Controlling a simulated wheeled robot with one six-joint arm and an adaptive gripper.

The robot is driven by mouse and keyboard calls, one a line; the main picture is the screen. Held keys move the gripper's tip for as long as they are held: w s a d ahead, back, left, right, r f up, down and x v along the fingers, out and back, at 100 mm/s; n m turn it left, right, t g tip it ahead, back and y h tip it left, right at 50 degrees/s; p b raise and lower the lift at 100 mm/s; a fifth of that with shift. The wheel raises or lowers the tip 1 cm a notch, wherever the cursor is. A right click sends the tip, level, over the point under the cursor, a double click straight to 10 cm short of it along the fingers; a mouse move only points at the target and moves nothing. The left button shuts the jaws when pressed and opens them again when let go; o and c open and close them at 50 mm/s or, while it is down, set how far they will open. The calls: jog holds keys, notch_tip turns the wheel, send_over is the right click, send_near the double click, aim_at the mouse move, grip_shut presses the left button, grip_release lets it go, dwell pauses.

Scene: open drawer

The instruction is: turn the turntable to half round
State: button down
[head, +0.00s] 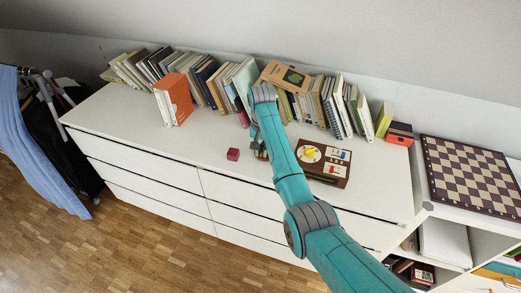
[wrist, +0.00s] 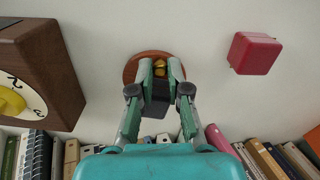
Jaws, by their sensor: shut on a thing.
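The turntable (wrist: 131,69) is a small reddish-brown disc on the white top, with a brass-coloured knob (wrist: 159,70) on it. My gripper (wrist: 161,68) has its two fingers closed around this knob, and they cover much of the disc. In the head view my gripper (head: 260,151) is low over the white top, between a red cube and a brown panel box. The disc cannot be made out there behind my gripper and arm. How far it is turned cannot be told.
The red cube (head: 233,154) lies left of my gripper. The brown box (head: 334,174) with a yellow dial and switches stands close on the right. A row of books (head: 205,80) lines the back of the white dresser (head: 130,130). Its left top is mostly clear.

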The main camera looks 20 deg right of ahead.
jog(key=shift+d+n, duration=0.1)
jog(key=shift+n, duration=0.2)
dwell(0.4)
jog(key=c, duration=1.1)
grip_release()
jog(key=shift+c, duration=0.2)
jog(key=shift+r, duration=3.75)
